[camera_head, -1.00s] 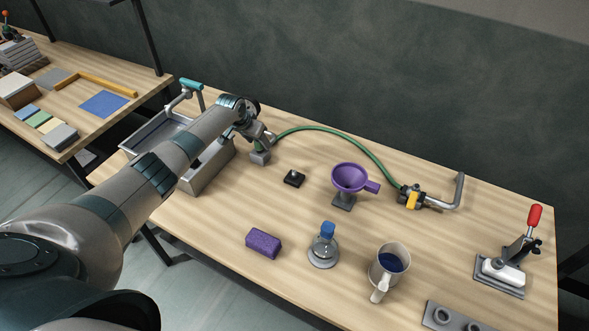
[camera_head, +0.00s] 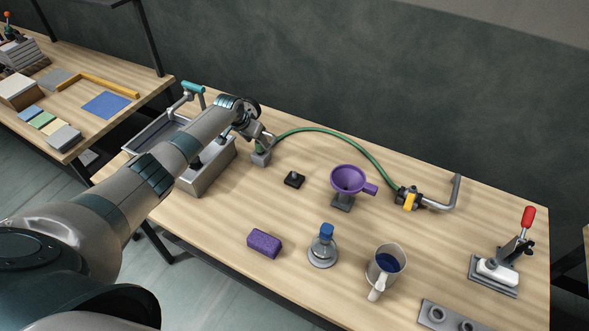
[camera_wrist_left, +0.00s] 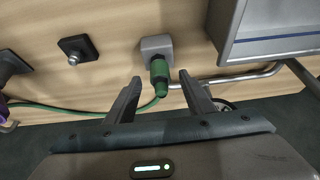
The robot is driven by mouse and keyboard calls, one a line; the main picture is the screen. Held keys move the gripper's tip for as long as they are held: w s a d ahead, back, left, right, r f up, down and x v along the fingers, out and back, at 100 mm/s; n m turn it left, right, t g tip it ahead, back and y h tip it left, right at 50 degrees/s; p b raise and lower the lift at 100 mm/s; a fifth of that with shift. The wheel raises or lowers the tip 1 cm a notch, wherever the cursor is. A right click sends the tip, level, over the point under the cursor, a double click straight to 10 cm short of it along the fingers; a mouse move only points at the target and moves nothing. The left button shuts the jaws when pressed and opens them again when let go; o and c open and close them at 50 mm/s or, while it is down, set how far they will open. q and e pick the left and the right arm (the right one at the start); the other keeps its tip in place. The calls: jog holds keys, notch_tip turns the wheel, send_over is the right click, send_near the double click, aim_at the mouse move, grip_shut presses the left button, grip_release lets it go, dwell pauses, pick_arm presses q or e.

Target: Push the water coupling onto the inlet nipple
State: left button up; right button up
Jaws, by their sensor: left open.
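The green water coupling (camera_wrist_left: 158,72) is at the end of a green hose (camera_wrist_left: 80,110) and meets a grey block (camera_wrist_left: 156,44) on the table. The block also shows in the head view (camera_head: 260,159). My left gripper (camera_wrist_left: 160,77) is open, with one finger on each side of the coupling and gaps visible at both sides. In the head view my left gripper (camera_head: 262,140) is above the block and covers most of the coupling. I cannot make out the inlet nipple, nor whether the coupling is seated on it. My right gripper is not in view.
A metal basin (camera_head: 207,168) stands left of the block. A small black plate with a stud (camera_head: 294,180) and a purple funnel (camera_head: 347,180) stand to the right. The hose runs to a yellow-handled valve (camera_head: 409,199). A sponge, bottle and jug stand nearer.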

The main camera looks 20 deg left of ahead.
pick_arm(q)
jog(key=shift+v, duration=2.75)
jog(key=shift+s+r, duration=0.1)
jog(key=shift+r, duration=0.1)
jog(key=b+v, duration=0.5)
jog(key=v, duration=1.2)
jog(key=shift+b, duration=0.35)
